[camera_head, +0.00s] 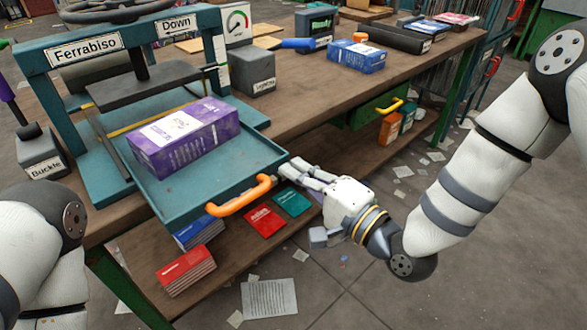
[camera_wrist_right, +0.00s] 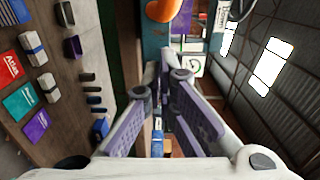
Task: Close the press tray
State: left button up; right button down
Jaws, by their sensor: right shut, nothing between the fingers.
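The teal press tray (camera_head: 175,208) is slid out of the press (camera_head: 60,110) toward me, with a purple box (camera_head: 185,137) lying on it. An orange handle (camera_head: 240,195) is on the tray's front edge, and it also shows at the top of the right wrist view (camera_wrist_right: 162,10). My right gripper (camera_head: 285,166) is shut and empty, its fingertips close to the tray's front right corner. I cannot tell whether they touch it. The shut fingers also show in the right wrist view (camera_wrist_right: 166,64). My left arm shows at lower left, but its gripper is out of frame.
The bench top (camera_head: 300,85) carries a grey block (camera_head: 250,82), a blue box (camera_head: 356,56) and a gauge (camera_head: 236,22). Red booklets (camera_head: 185,270) and other small packs lie on the shelf below the tray. A green drawer (camera_head: 365,112) with a yellow handle is farther right.

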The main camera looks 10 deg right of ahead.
aim_at(245, 136)
jog(key=shift+w+a, duration=0.35)
jog(key=shift+w, duration=0.1)
pick_arm(q)
jog(key=shift+s, duration=0.1)
pick_arm(e)
jog(key=b+x, duration=0.1)
jog(key=x, duration=0.3)
jog(key=b+x, duration=0.2)
jog(key=x, duration=0.3)
jog(key=b+x, duration=0.1)
jog(key=x, duration=0.4)
jog(key=shift+w+a+f+b, duration=0.2)
jog(key=shift+f+b, duration=0.1)
jog(key=shift+b, duration=0.1)
jog(key=shift+w+r, duration=0.15)
pick_arm(q)
jog(key=s+f+g, duration=0.1)
jog(key=s+f, duration=0.3)
jog(key=f, duration=0.1)
jog(key=shift+g, duration=0.3)
pick_arm(e)
jog(key=shift+r, duration=0.1)
